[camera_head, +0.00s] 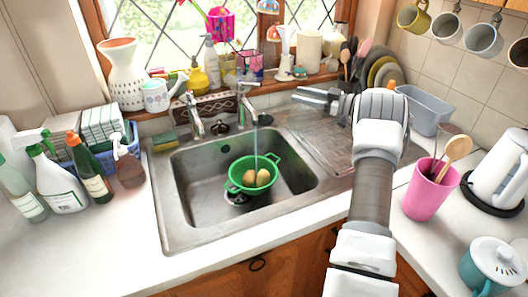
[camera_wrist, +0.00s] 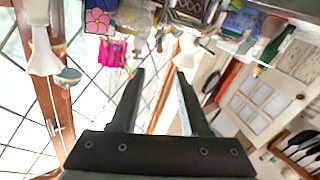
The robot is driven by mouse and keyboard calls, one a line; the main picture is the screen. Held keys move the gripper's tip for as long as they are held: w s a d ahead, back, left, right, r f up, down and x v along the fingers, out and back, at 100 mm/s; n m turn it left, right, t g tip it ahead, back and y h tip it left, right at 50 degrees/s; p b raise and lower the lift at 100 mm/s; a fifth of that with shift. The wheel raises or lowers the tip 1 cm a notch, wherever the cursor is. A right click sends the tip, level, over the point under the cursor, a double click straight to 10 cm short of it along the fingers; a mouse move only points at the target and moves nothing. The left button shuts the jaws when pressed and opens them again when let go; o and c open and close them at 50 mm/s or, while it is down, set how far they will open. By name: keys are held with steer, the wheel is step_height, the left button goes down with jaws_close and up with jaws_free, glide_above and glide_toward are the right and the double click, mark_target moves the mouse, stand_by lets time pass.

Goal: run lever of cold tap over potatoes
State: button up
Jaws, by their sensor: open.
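A green colander (camera_head: 252,186) with potatoes (camera_head: 256,178) in it sits in the steel sink (camera_head: 190,180). Two chrome taps stand at the sink's back edge, a left tap (camera_head: 194,116) and a right tap (camera_head: 243,100). A thin stream of water (camera_head: 255,145) falls from the right tap's spout onto the potatoes. No label shows which tap is cold. My gripper (camera_head: 300,98) is to the right of the right tap, above the drainer, pointing left and touching nothing. In the wrist view its fingers (camera_wrist: 160,80) are apart and empty; no tap can be made out there.
The windowsill behind the taps is crowded with a yellow bottle (camera_head: 198,80), a white candle (camera_head: 308,50) and pots. A grey tub (camera_head: 425,110) and a pink utensil cup (camera_head: 430,195) stand right of my arm. Spray bottles (camera_head: 58,180) stand left of the sink. The drainer (camera_head: 320,140) is bare.

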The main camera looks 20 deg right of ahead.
stand_by(0.4)
steer(key=w+a+m+h+b, duration=0.1)
steer(key=w+a+m, duration=0.3)
steer(key=w+m, duration=0.1)
steer(key=w+a+m+t+b, duration=0.1)
steer(key=w+a+m, duration=0.3)
steer(key=m, duration=0.1)
steer(key=w+a+m+t+h+b, duration=0.1)
steer(key=w+a+m, duration=0.4)
steer(key=shift+w+m+h, duration=0.3)
steer(key=shift+w, duration=0.05)
steer(key=shift+c, duration=0.3)
jaws_close()
stand_by(1.3)
